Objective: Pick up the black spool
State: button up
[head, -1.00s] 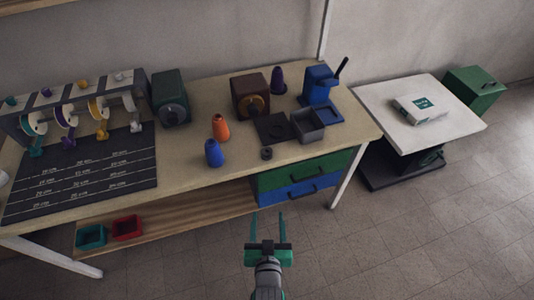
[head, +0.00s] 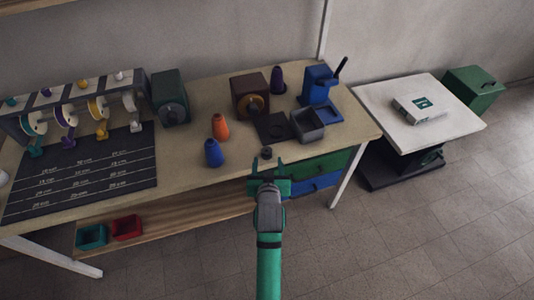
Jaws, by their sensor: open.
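The black spool (head: 266,152) is a small dark cylinder on the tabletop near its front edge, in the head view. It stands right of the blue cone and in front of the dark square plate. My gripper (head: 267,163) is open, with its two green fingers pointing toward the table and the spool just beyond or between their tips. I cannot tell from this view how high the fingertips are or whether they touch the spool. Nothing is held.
A blue cone (head: 213,153) and an orange cone (head: 219,127) stand left of the spool. A grey open box (head: 308,127) and a dark square plate (head: 270,127) lie behind it. Green and blue drawers (head: 325,166) hang below the tabletop (head: 183,178).

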aim_at(267, 154)
jog(key=shift+x, duration=3.2)
jog(key=shift+a+r, duration=0.1)
jog(key=shift+a, duration=0.05)
jog(key=c, duration=1.1)
